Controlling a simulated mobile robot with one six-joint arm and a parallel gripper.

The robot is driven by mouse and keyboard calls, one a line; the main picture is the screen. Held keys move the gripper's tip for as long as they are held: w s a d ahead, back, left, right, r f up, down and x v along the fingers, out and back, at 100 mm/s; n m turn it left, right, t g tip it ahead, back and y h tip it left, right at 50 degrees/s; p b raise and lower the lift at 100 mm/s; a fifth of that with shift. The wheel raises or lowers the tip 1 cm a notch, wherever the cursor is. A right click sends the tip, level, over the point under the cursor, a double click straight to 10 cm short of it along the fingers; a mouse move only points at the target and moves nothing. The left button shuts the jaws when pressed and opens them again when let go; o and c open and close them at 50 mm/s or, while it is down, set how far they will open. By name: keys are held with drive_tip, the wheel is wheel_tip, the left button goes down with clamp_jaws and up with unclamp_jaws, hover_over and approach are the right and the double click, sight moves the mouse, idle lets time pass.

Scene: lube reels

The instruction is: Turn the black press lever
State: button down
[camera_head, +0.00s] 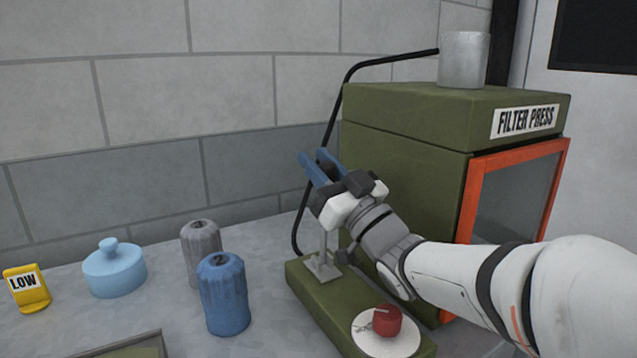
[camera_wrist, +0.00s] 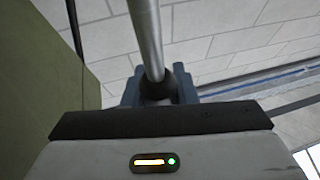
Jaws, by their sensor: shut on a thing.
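The press lever is a grey metal rod (camera_wrist: 146,38) with a black grip (camera_wrist: 172,80) in the wrist view. My gripper (camera_wrist: 158,92) has its blue fingers on either side of the black grip and is shut on it. In the head view my gripper (camera_head: 318,168) is above the green base beside the filter press, with its fingers pointing up and left. There the lever is mostly hidden by my gripper; a grey bracket (camera_head: 324,265) on the base shows below it.
The green filter press (camera_head: 405,150) stands close behind my arm. A red knob (camera_head: 387,321) on a white dial sits at the base's front. A blue canister (camera_head: 225,298), grey canister (camera_head: 200,245), light blue lidded pot (camera_head: 115,272) and yellow LOW tag (camera_head: 25,290) stand left.

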drive_tip(key=shift+s+d+b, duration=0.15)
drive_tip(key=shift+s+b, duration=0.1)
drive_tip(key=shift+b, duration=0.05)
drive_tip(key=c, duration=1.2)
unclamp_jaws()
drive_tip(key=shift+s, duration=0.1)
drive_tip(key=shift+o, duration=0.2)
drive_tip(key=v, duration=0.7)
drive_tip(key=shift+s+d+f, duration=0.15)
drive_tip(key=shift+d+f, duration=0.1)
drive_tip(key=shift+f, duration=0.05)
